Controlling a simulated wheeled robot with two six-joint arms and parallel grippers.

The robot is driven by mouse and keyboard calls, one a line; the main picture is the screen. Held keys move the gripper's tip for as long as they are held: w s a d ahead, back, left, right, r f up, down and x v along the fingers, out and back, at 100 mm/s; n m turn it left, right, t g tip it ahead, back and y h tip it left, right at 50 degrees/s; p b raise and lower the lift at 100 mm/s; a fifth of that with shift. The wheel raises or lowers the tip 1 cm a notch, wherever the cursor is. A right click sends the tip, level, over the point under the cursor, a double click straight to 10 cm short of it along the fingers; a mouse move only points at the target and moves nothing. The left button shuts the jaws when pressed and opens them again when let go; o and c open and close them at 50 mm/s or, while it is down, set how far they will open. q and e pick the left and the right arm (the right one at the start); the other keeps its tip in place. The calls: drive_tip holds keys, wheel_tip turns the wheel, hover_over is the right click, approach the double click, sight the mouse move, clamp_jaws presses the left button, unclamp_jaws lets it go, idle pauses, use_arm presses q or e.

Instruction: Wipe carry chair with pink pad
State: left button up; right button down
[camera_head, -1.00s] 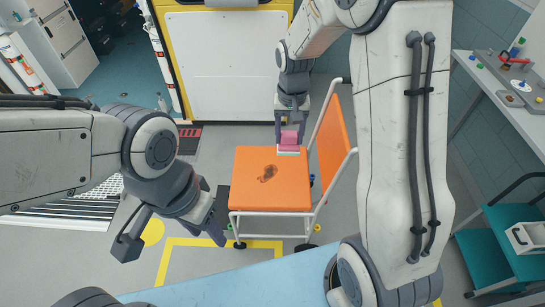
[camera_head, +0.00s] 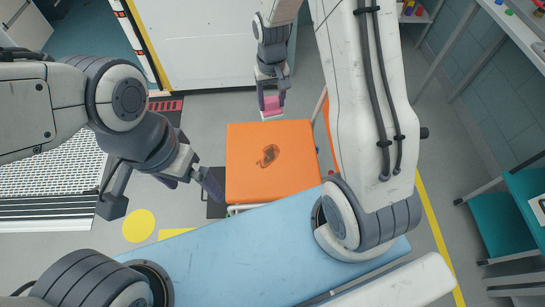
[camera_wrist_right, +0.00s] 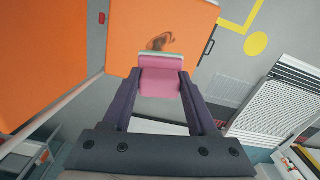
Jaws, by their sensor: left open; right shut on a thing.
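The carry chair has an orange seat (camera_head: 250,180) with a brown smear (camera_head: 268,156) near its middle. Its orange backrest (camera_wrist_right: 35,65) shows at the left in the right wrist view and is mostly hidden behind my right arm in the head view. My right gripper (camera_head: 272,96) is shut on the pink pad (camera_head: 272,104), at the far edge of the seat. The pad also shows between the fingers in the right wrist view (camera_wrist_right: 160,84), near the seat edge and short of the smear; whether it touches the seat I cannot tell. My left gripper (camera_head: 200,190) is open and empty, left of the seat.
A metal ramp (camera_head: 60,180) is at the left. Teal seats (camera_head: 500,225) stand at the right. Grey floor is clear right of the chair.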

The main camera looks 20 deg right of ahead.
drive_tip(key=f+n+b, duration=0.1)
drive_tip(key=f+b, duration=0.5)
drive_tip(key=f, duration=0.4)
drive_tip(key=s+f+n+b, duration=0.1)
drive_tip(key=f+b, duration=0.4)
drive_tip(key=f, duration=0.5)
drive_tip(key=f+n+b, duration=0.1)
drive_tip(key=f+b, duration=0.5)
drive_tip(key=f, duration=0.4)
drive_tip(key=shift+s+d+f+n+b, duration=0.15)
drive_tip(key=shift+s+f+n+b, duration=0.15)
drive_tip(key=shift+f+n, duration=0.1)
drive_tip(key=shift+f+b, duration=0.65)
drive_tip(key=shift+f, duration=0.35)
